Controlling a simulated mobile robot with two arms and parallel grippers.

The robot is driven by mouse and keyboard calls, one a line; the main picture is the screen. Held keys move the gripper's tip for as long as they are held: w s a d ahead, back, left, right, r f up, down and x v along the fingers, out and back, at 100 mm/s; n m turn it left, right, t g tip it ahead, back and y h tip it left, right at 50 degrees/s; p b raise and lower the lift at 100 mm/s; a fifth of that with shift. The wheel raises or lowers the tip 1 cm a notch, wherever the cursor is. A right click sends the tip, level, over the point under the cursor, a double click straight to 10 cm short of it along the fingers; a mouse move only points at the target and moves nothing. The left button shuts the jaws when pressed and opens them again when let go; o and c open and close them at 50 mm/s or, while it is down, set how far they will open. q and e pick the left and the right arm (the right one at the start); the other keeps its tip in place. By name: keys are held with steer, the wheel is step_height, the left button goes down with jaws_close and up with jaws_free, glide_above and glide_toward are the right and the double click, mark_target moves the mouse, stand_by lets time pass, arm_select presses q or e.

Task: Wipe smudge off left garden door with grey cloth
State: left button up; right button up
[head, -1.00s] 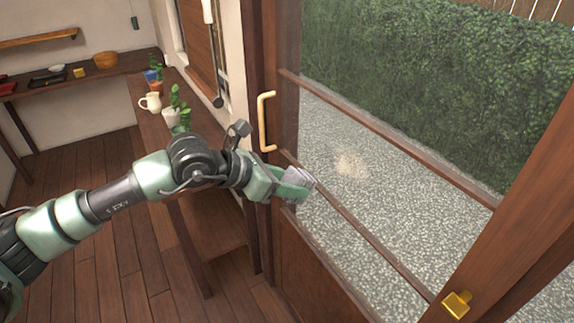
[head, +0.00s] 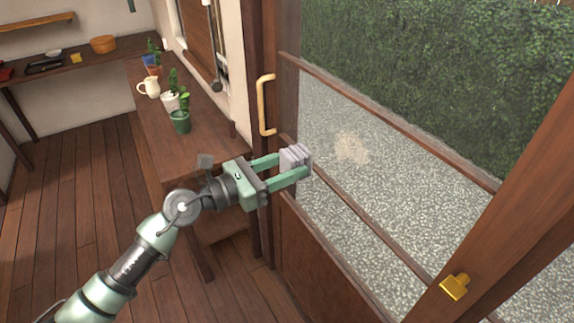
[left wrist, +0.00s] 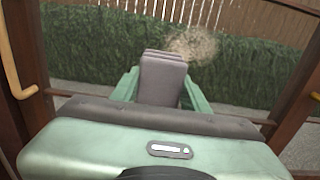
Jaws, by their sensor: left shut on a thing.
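My left gripper (head: 292,167) is shut on the folded grey cloth (head: 296,158) and holds it up near the door glass, left of the smudge and a little lower. The smudge (head: 351,149) is a pale beige patch on the glass of the garden door (head: 330,253). In the left wrist view the cloth (left wrist: 163,78) stands between the green fingers, and the smudge (left wrist: 191,46) shows just beyond its upper right. I cannot tell whether the cloth touches the glass. My right gripper is not in view.
A tan door handle (head: 265,105) is left of the glass. A brass latch (head: 454,287) sits on the frame at lower right. A side counter (head: 165,130) at left holds potted plants (head: 181,121) and a cream jug (head: 149,87). The wooden floor at lower left is clear.

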mark_target(301, 160)
arm_select(q)
steer(key=x, duration=0.3)
steer(key=shift+d+r, duration=0.1)
steer(key=shift+d, duration=0.1)
steer(key=shift+p+x, duration=0.3)
steer(key=shift+x, duration=1)
steer(key=shift+x, duration=0.9)
